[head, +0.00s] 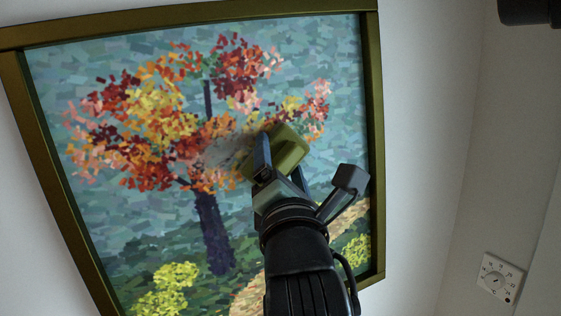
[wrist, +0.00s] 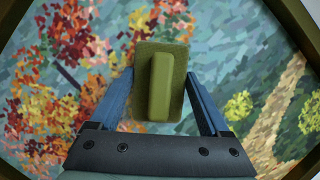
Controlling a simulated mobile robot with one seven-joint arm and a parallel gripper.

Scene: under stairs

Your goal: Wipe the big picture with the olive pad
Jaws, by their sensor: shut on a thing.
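The big picture (head: 110,220) is a painting of an autumn tree in an olive-gold frame (head: 375,120) on a white wall. A greyish smudged patch (head: 225,150) shows on it, just left of the pad. My gripper (head: 280,165) is in front of the picture, right of the trunk. It is shut on the olive pad (head: 290,148), a flat plate with a raised grip bar. In the wrist view the olive pad (wrist: 177,58) sits between the blue fingers, its face towards the painting. I cannot tell whether the pad touches the surface.
A white dial plate (head: 500,278) is on the wall at the lower right. A dark object (head: 530,12) juts in at the upper right corner. The frame's raised edges border the painting.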

